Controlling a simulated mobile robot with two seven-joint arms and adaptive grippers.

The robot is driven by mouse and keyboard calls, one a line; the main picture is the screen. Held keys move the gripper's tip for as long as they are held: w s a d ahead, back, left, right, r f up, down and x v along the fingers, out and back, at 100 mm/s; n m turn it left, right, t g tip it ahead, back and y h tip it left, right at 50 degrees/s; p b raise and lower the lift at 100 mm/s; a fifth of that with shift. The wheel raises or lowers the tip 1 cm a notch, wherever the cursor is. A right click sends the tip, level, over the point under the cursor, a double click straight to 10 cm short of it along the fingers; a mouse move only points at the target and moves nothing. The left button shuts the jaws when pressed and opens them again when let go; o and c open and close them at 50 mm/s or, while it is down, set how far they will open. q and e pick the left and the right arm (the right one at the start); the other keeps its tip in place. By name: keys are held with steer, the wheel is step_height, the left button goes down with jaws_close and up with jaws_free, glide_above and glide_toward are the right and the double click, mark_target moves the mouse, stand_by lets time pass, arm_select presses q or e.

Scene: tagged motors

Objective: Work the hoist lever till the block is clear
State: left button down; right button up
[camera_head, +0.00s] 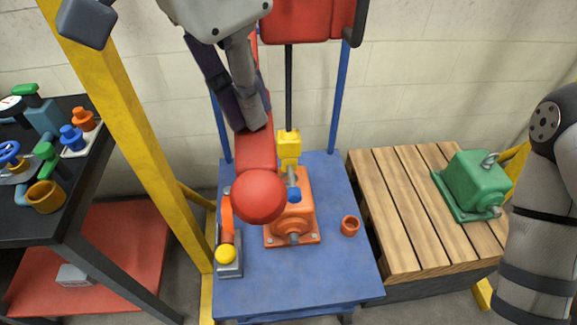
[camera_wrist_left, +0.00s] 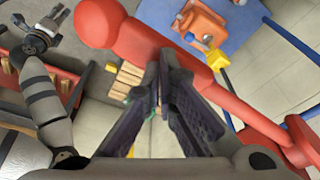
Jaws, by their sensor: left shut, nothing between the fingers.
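The red hoist lever (camera_head: 256,152) ends in a large red ball knob (camera_head: 258,196), low in front of the orange motor (camera_head: 304,207). The motor, seemingly the block, sits on the blue table (camera_head: 335,280). A yellow hook block (camera_head: 288,147) hangs just above it on a dark line from the red hoist body (camera_head: 300,22). Whether motor and table touch is unclear. My left gripper (camera_head: 240,125) is shut and empty by the lever's shaft; contact is unclear. In the left wrist view its fingers (camera_wrist_left: 158,100) cross in front of the lever (camera_wrist_left: 200,72). My right gripper (camera_wrist_left: 38,38) shows small there.
An orange handle with a yellow knob (camera_head: 225,254) and an orange cup (camera_head: 350,225) stand on the table. A green motor (camera_head: 474,183) sits on a wooden pallet (camera_head: 400,215) at right. Yellow and blue posts frame the hoist. A black bench (camera_head: 75,205) with fittings stands left.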

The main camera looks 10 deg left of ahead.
arm_select(q)
steer(key=shift+f, duration=0.3)
steer(key=w+d+v, duration=0.2)
steer(key=v, duration=1.1)
steer(key=shift+w+a+r, duration=0.2)
steer(key=shift+w+r, duration=0.2)
steer(key=shift+r, duration=0.2)
steer(key=w+d+v, duration=0.1)
steer(key=v, duration=0.5)
steer(key=shift+r, duration=0.55)
